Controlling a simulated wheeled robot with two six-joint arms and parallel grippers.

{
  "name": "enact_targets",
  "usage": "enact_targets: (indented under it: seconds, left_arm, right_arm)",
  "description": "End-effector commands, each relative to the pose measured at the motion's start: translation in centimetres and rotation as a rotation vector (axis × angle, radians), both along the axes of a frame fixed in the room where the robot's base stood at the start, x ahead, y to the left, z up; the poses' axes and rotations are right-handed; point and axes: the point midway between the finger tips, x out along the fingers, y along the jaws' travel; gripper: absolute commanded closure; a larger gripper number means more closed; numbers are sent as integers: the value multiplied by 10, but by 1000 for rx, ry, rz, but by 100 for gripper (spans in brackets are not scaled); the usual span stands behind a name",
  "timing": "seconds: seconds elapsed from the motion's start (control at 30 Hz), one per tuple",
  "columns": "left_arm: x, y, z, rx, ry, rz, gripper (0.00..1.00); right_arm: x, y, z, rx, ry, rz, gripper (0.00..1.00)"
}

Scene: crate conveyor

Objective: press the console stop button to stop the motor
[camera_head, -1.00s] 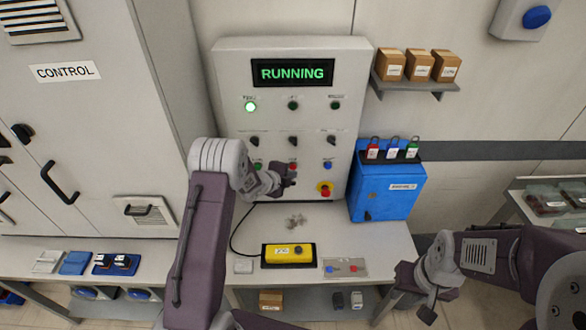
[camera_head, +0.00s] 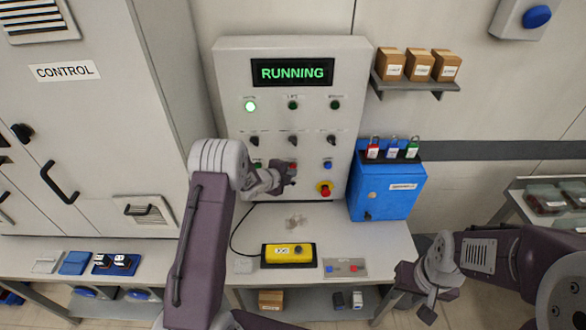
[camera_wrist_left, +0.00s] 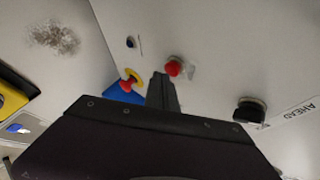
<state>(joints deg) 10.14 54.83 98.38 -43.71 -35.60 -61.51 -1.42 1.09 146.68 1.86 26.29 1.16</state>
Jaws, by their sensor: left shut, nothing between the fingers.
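The console (camera_head: 235,130) is a pale upright panel. Its display (camera_head: 293,72) reads RUNNING in green, and a green lamp (camera_head: 250,106) is lit below it. A red button (camera_head: 293,165) shows just above my left gripper (camera_head: 290,178). In the left wrist view, the shut, empty fingers of my left gripper (camera_wrist_left: 161,78) are close beside the red button (camera_wrist_left: 174,67); whether they touch it I cannot tell. A larger red mushroom button (camera_head: 325,188) on a yellow ring is lower right. My right gripper (camera_head: 429,312) hangs low at the right, its jaws unclear.
Black selector knobs (camera_head: 331,140) and a blue button (camera_head: 327,165) share the console. A yellow box (camera_head: 288,255) lies on the bench below. A blue lock box (camera_head: 385,192) stands to the right, under a shelf (camera_head: 420,87) with small cartons.

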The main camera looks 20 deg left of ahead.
Motion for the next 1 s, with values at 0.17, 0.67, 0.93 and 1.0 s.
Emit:
enact_targets:
  seconds: [0.17, 0.67, 0.93, 1.0]
  left_arm:
    - [1, 0, 0, -1, 1, 0, 100]
    - [4, 1, 0, 0, 1, 0, 100]
    - [7, 2, 0, 0, 0, 0, 100]
    - [8, 3, 0, -1, 0, 1, 100]
  right_arm:
    - [0, 0, 0, 0, 0, 0, 64]
    - [0, 0, 0, 0, 0, 0, 64]
    - [0, 0, 1, 0, 0, 0, 64]
    - [0, 0, 1, 0, 0, 0, 64]
